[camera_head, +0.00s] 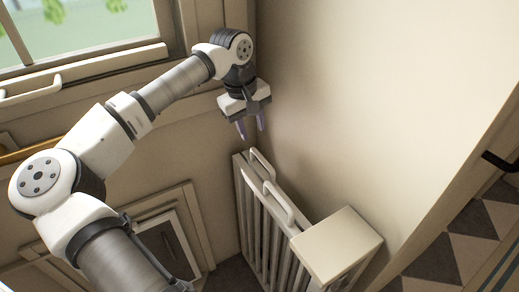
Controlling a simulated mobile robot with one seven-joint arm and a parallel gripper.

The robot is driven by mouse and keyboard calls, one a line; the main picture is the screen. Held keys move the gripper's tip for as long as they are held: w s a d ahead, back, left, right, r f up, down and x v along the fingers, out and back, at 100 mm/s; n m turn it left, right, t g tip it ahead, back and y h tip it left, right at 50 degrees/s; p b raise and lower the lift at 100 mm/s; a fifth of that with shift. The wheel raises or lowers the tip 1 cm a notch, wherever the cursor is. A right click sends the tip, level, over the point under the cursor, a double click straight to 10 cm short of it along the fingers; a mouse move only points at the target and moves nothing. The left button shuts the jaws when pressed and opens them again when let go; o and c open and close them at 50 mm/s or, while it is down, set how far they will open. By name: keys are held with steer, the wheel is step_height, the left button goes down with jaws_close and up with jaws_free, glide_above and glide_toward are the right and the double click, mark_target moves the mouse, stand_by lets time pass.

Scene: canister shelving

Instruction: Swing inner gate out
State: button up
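A pale slatted gate (253,215) stands upright along the wall, seen from above. It looks like two panels close together, but I cannot tell clearly which is the inner one. Two curved handles show at its top, a farther one (262,163) and a nearer one (281,201). My gripper (251,127) points down above the far end of the gate, apart from the handles. Its two purplish fingers are spread with nothing between them. The lower part of the gate is partly out of view.
A square-capped post (336,243) stands at the near end of the gate. A plain wall (370,90) rises close on the right. A window sill (90,67) and cabinet fronts (185,235) are on the left. A dark handle (500,162) is at the right edge.

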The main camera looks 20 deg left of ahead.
mark_target(260, 156)
steer(key=f, duration=0.3)
steer(key=w+d+f, duration=0.1)
steer(key=f, duration=0.5)
steer(key=shift+w+d+f, duration=0.15)
steer(key=shift+w, duration=0.15)
steer(key=shift+c, duration=0.5)
jaws_close()
